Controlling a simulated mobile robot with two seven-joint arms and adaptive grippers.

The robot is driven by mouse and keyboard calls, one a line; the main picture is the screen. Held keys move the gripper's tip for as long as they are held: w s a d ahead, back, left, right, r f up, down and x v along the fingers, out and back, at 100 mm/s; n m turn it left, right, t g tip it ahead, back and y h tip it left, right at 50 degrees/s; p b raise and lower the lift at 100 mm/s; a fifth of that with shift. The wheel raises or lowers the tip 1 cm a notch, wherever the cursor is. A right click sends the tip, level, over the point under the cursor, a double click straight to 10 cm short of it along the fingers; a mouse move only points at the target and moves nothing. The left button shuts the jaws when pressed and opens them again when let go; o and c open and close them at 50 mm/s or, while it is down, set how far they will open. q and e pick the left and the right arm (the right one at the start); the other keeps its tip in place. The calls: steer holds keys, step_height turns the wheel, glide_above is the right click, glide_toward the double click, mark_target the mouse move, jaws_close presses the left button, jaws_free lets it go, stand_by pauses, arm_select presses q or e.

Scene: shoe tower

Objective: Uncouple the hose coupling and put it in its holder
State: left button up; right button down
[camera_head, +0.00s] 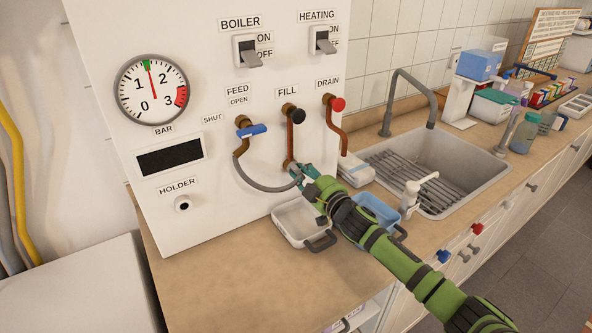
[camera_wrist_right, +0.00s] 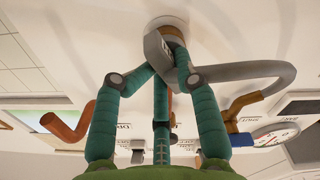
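My right gripper (camera_head: 303,176) is at the lower end of the copper fill pipe (camera_head: 290,143). In the right wrist view its green fingers (camera_wrist_right: 165,70) close around the grey hose coupling (camera_wrist_right: 158,46). The grey hose (camera_head: 258,187) loops from there to the feed pipe (camera_head: 240,148), which has a blue lever. The fingers hide much of the coupling, and I cannot tell whether it is still joined to the fill pipe. The holder (camera_head: 182,204), a white ring with a dark hole, is empty on the panel at lower left. My left gripper is not in view.
A white tray (camera_head: 287,232) and a blue tray (camera_head: 382,208) stand on the counter below my right arm. The drain pipe (camera_head: 338,134) hangs to the right of the fill pipe. The sink (camera_head: 455,147) is further right. The counter below the holder is clear.

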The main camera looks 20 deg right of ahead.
mark_target(299, 175)
steer(key=shift+s+a+f+y, duration=0.2)
steer(key=shift+a+f+y, duration=0.1)
steer(key=shift+a+f, duration=0.2)
steer(key=n, duration=0.6)
steer(key=shift+s+a+r, duration=0.1)
steer(key=shift+s+a, duration=0.05)
steer(key=n, duration=0.6)
steer(key=shift+a, duration=0.15)
steer(key=shift+s, duration=0.7)
steer(key=shift+s+d+r+p, duration=0.15)
steer(key=shift+s+d+p, duration=0.1)
steer(key=shift+s, duration=0.4)
steer(key=shift+s+d+r+p, duration=0.1)
steer(key=shift+s+d+p, duration=0.1)
steer(key=shift+s, duration=0.4)
